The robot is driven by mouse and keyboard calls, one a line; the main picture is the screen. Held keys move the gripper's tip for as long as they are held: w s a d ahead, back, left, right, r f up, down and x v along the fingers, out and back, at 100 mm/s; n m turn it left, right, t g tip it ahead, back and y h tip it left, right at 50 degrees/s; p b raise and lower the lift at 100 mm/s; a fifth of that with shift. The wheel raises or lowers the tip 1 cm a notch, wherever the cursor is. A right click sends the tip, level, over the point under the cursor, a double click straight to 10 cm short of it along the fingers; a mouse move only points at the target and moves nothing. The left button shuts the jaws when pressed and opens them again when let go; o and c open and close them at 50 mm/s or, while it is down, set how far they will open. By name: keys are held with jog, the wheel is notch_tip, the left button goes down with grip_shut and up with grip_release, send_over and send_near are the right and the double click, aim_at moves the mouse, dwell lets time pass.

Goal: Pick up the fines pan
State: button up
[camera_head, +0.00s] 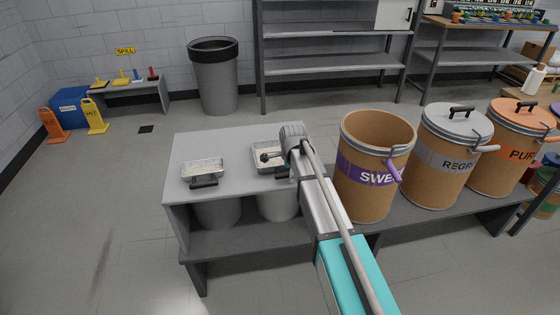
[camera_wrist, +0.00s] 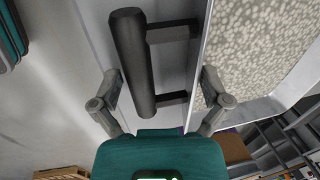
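Two shallow metal pans with pale contents and black handles are on the grey bench: a left pan (camera_head: 203,167) and a right pan (camera_head: 262,151). I cannot tell from any label which is the fines pan. The right pan has a dark object lying in it, and my arm end covers its right side. In the wrist view, a black bar handle (camera_wrist: 130,55) on two posts joins a pan with speckled pale contents (camera_wrist: 262,40). My gripper (camera_wrist: 158,88) is open, its fingers on either side of the handle's near end, with visible gaps.
Two buckets (camera_head: 218,211) stand under the bench top (camera_head: 235,138). An open drum marked SWE (camera_head: 360,190) stands right of my arm, with lidded drums (camera_head: 447,160) beyond it. Floor left of the bench is clear.

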jog(key=c, duration=0.9)
jog(key=shift+r, duration=0.1)
notch_tip(320, 180, up, 3)
jog(key=p, duration=0.3)
jog(key=s+d+r+p, duration=0.8)
jog(key=d+r+p, duration=0.1)
jog(key=d+p, duration=0.1)
jog(key=shift+s+d+r, duration=0.15)
jog(key=shift+d+r, duration=0.25)
jog(key=shift+d, duration=0.2)
jog(key=shift+r, duration=0.1)
